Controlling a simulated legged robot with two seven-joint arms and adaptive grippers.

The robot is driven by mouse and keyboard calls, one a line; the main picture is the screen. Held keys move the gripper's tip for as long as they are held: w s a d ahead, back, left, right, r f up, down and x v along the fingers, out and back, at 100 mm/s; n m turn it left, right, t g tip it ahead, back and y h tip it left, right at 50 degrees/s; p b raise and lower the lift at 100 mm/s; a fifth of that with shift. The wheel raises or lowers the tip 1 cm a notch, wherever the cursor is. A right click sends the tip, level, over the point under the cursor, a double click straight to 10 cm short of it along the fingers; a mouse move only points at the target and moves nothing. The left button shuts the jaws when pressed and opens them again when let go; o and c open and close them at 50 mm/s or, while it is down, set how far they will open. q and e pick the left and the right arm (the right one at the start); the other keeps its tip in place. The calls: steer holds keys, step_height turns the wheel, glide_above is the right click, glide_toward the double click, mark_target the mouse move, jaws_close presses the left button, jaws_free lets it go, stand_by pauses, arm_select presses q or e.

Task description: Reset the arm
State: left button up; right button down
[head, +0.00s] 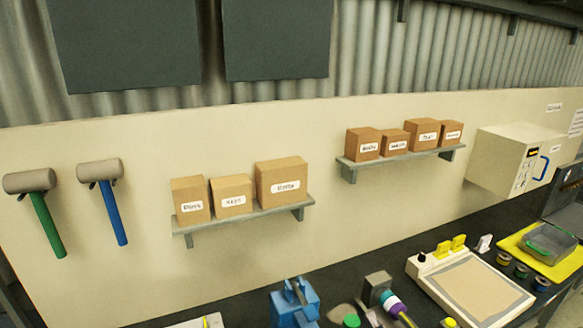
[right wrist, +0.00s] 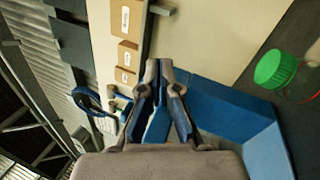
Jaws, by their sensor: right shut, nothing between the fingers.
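My right gripper (right wrist: 159,72) shows in the right wrist view, with grey fingers and blue inner faces. Its fingertips are together, and nothing is held between them. In the head view I cannot clearly make out either gripper. A large blue block-like thing (right wrist: 242,118) lies beyond and to the right of the fingers in the right wrist view; I cannot tell whether they touch. My left gripper is in neither view.
In the head view, cardboard boxes stand on a left shelf (head: 248,218) and a right shelf (head: 398,158). Two hammers (head: 47,222) hang on the wall. The dark bench holds a blue vise-like tool (head: 294,304), a white flat device (head: 470,288) and a yellow tray (head: 545,262).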

steer(key=s+d+f+m+g+h, duration=0.45)
steer(key=s+f+m+h, duration=0.2)
steer(key=f+m, duration=0.35)
steer(key=s+d+f+m+g+h, duration=0.3)
steer(key=s+d+f+m+h, duration=0.3)
steer(key=f+m, duration=0.45)
steer(key=s+a+f+m+g+y, duration=0.15)
steer(key=s+a+f+g, duration=0.3)
steer(key=s, duration=0.45)
steer(key=s+a+f+m+g+y, duration=0.15)
steer(key=s+a+f+g, duration=0.3)
steer(key=s, duration=0.55)
step_height(320, 180, down, 24)
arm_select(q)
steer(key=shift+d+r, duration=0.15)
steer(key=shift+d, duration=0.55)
arm_select(e)
steer(key=s+d+f+g, duration=0.2)
steer(key=s+f, duration=1.4)
steer(key=f, duration=0.1)
steer(key=shift+s+f, duration=0.2)
steer(key=shift+s, duration=0.1)
